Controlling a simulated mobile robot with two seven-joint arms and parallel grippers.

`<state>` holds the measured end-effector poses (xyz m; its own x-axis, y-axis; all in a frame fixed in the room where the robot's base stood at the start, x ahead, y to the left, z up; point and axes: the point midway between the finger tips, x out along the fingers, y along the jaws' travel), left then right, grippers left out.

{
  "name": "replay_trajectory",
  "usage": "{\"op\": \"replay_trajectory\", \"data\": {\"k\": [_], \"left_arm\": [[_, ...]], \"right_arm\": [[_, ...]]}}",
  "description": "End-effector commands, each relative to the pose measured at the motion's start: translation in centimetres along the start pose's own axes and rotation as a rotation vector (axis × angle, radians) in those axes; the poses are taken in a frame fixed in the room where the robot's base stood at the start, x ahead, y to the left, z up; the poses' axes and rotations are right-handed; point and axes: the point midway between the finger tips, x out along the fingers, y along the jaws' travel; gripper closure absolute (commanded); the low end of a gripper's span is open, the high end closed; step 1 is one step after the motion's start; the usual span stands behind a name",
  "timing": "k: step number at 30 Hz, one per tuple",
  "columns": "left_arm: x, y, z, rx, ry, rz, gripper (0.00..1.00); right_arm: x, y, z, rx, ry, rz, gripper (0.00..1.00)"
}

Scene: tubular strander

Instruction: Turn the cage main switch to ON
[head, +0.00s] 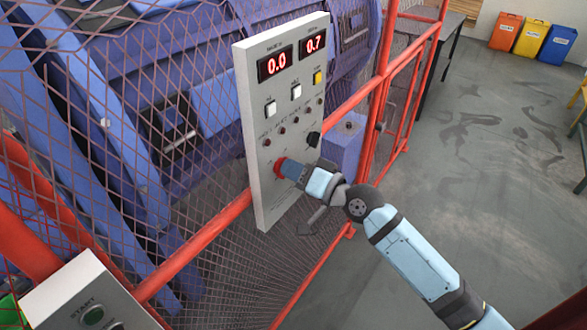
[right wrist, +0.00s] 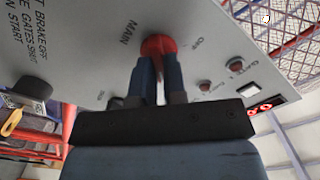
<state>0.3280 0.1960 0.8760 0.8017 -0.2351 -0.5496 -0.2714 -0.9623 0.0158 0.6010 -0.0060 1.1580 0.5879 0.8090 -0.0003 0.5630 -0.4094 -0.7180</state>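The cage main switch is a red knob low on the white control panel (head: 262,205), mostly covered by my gripper in the head view. In the right wrist view the red main switch (right wrist: 158,44) shows beyond my fingertips, with the labels MAIN and OFF near it. My right gripper (head: 287,170) reaches the panel from the right. In the right wrist view its two fingers (right wrist: 159,68) are closed on either side of the red knob. The knob's pointing direction is hard to tell. My left gripper is not in view.
A black knob (head: 313,139) sits just above my right gripper, with several small buttons higher up. Red displays (head: 275,64) read 0.0 and 0.7. Red-framed mesh fencing (head: 205,238) surrounds the panel. A START box (head: 80,300) stands lower left. Open floor (head: 480,150) lies right.

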Motion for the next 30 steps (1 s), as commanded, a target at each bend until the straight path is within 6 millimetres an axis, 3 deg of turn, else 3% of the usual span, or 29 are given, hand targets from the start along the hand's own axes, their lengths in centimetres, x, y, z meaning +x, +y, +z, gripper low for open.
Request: {"op": "replay_trajectory", "data": {"k": [1, 3, 14, 17, 30], "left_arm": [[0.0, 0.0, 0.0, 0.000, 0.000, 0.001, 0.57], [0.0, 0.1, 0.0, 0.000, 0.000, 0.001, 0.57], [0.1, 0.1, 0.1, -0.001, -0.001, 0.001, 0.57], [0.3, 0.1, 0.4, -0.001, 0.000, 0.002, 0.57], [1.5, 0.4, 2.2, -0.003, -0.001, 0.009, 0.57]], "right_arm": [[0.0, 0.0, 0.0, 0.002, 0.001, -0.001, 0.79], [0.0, 0.0, 0.0, 0.002, 0.001, -0.001, 0.63], [-0.5, 0.1, 0.1, 0.000, 0.000, 0.001, 0.63], [-1.7, 0.2, 0.1, -0.001, 0.000, 0.001, 0.63], [-11.3, 0.2, 0.2, -0.002, -0.001, 0.002, 0.63]]}}
